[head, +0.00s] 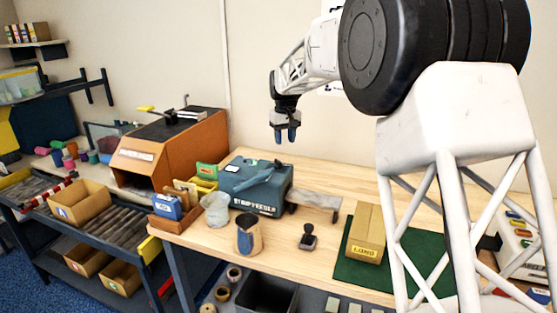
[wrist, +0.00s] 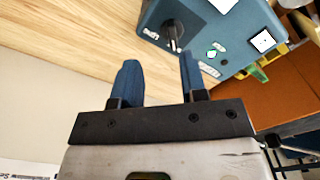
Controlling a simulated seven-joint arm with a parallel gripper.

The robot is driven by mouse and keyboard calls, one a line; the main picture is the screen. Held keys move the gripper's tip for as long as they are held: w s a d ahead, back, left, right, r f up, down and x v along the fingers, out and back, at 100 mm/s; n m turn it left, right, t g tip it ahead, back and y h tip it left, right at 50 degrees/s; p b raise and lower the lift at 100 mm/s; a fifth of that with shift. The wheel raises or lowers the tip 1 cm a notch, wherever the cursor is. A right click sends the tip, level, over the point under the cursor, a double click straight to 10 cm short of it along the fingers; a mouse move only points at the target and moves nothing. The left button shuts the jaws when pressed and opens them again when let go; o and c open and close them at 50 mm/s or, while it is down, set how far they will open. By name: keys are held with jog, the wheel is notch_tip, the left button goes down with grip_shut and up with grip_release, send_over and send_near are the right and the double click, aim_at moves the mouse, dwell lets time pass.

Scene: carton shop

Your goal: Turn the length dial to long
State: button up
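The blue-grey strip feeder (head: 250,187) stands on the wooden bench, left of its middle. In the wrist view the feeder (wrist: 220,35) fills the upper right, and a black dial (wrist: 171,33) with a light pointer mark sits on it. Small white labels lie on either side of the dial; they are too small to read surely, so I cannot tell its setting. The dial is not clear in the head view. My gripper (head: 285,135) hangs in the air above the feeder. In the wrist view my gripper (wrist: 158,75) is open and empty, its blue fingers apart from the dial.
A grey outfeed plate (head: 315,200) adjoins the feeder. A patterned cup (head: 249,236), a black stamp (head: 308,238) and a carton (head: 367,235) on a green mat (head: 350,270) stand in front. An orange machine (head: 165,147) stands at left. The air around my gripper is free.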

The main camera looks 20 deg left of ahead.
aim_at(278, 160)
jog(key=shift+w+a+f, duration=0.2)
jog(key=shift+a+f, duration=0.1)
jog(key=shift+a, duration=0.4)
jog(key=shift+w+a+f, duration=0.15)
jog(key=shift+a+f, duration=0.15)
jog(key=shift+a, duration=0.35)
jog(key=shift+f, duration=3.9)
jog(key=shift+c, duration=0.4)
grip_shut()
